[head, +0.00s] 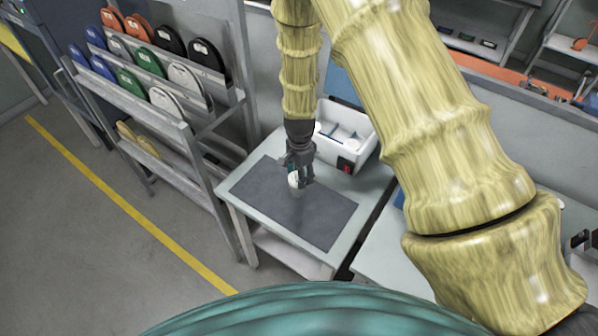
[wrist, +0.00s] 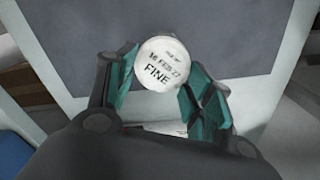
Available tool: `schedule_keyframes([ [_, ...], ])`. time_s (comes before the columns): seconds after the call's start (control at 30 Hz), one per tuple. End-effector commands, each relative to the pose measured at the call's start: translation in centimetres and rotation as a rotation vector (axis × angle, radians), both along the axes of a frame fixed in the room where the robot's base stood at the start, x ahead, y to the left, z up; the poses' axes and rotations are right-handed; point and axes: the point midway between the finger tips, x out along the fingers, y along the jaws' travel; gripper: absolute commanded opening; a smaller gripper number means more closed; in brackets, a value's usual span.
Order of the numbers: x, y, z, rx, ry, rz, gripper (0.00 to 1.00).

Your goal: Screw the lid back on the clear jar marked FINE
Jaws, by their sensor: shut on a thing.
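A white round piece with dark print, a date and the word FINE (wrist: 163,63), sits between the fingertips in the wrist view. It looks like a lid face, but I cannot tell for sure whether it is the lid or part of the jar. My gripper (head: 300,180) is shut on it, with a teal pad (wrist: 122,76) at its left side and another at its right. In the head view the piece is a small pale shape low between the fingers, just over the dark mat (head: 325,215). A separate clear jar body cannot be made out.
The mat lies on a small pale table (head: 237,190). An open white box (head: 350,130) with dividers and a red part on its front stands behind my gripper. A rack of coloured discs (head: 150,85) stands to the left. The mat's front and right are clear.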

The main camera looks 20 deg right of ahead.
Motion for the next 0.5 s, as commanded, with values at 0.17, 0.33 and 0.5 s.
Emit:
schedule_keyframes([
  [0.17, -0.01, -0.03, 0.02, -0.001, 0.0, -0.051, 0.43],
  [0.33, -0.02, -0.02, 0.01, 0.0, 0.0, -0.049, 0.43],
  [0.5, -0.17, -0.02, 0.18, -0.001, 0.001, -0.16, 0.43],
])
